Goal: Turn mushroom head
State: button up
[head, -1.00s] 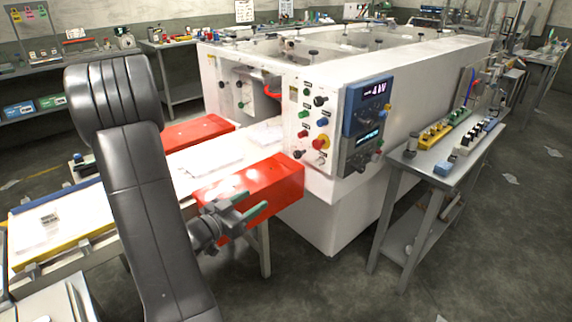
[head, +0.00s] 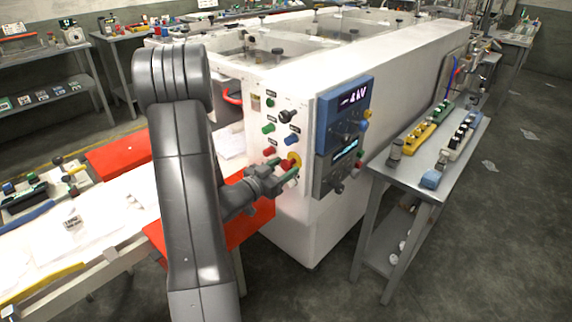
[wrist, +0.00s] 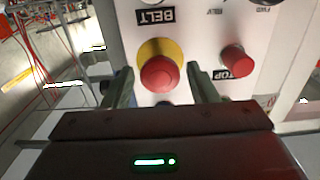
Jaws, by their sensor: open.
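The red mushroom head (wrist: 159,74) sits on a yellow round plate (wrist: 160,50) on the white machine panel, under an upside-down "BELT" label in the wrist view. In the head view the yellow plate (head: 291,162) shows low on the panel, with the head partly behind my gripper. My gripper (head: 285,176) is open in front of the panel. In the wrist view its two fingers (wrist: 162,88) stand to the left and right of the mushroom head, with a gap on each side. Nothing is held. I cannot tell how far the fingertips are from the panel.
A smaller red button (wrist: 237,60) labelled "STOP" sits to the right in the wrist view. Blue-framed displays (head: 345,115) are right of the panel buttons. A grey side table (head: 400,172) stands right.

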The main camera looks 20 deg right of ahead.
jog(key=shift+x, duration=0.75)
jog(key=c, duration=0.9)
jog(key=shift+o, duration=0.2)
